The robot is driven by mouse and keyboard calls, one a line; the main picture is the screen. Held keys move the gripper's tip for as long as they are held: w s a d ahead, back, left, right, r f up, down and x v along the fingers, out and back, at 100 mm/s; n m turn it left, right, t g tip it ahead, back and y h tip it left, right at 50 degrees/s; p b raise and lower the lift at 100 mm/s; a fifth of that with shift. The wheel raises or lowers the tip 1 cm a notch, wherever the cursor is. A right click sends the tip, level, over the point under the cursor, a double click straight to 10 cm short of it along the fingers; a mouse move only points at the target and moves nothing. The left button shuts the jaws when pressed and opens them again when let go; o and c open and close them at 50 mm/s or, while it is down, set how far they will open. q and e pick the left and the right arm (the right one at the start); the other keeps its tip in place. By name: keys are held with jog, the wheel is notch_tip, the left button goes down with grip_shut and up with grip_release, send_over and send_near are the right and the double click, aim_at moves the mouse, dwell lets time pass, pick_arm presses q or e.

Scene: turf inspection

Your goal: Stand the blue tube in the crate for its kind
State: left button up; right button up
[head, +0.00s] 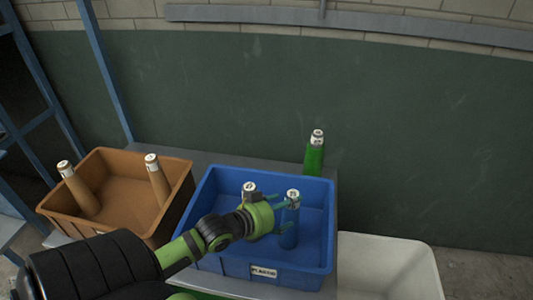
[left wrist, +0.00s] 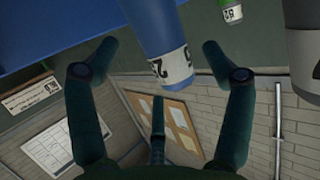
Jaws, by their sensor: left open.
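The blue tube (head: 289,236) with a white numbered label stands nearly upright inside the blue crate (head: 264,272), which is labelled PLASTIC. My left gripper (head: 288,213) is open at the tube's upper part, with its fingers on either side. In the left wrist view the blue tube (left wrist: 165,42) shows between the spread fingertips (left wrist: 160,48), with no clear contact on either finger. A second tube (head: 249,187) stands in the same crate, its lower part hidden by my gripper. It looks grey in the left wrist view (left wrist: 304,50). My right gripper is out of view.
A green tube (head: 314,158) stands behind the blue crate on the grey table (head: 215,160). A white bin (head: 380,262) at the lower right looks empty. A dark green wall closes the back.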

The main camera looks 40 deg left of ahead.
pick_arm(q)
jog(key=v, duration=0.8)
jog(key=shift+s+r+b, duration=0.15)
jog(key=shift+s+b, duration=0.1)
jog(key=shift+b, duration=0.05)
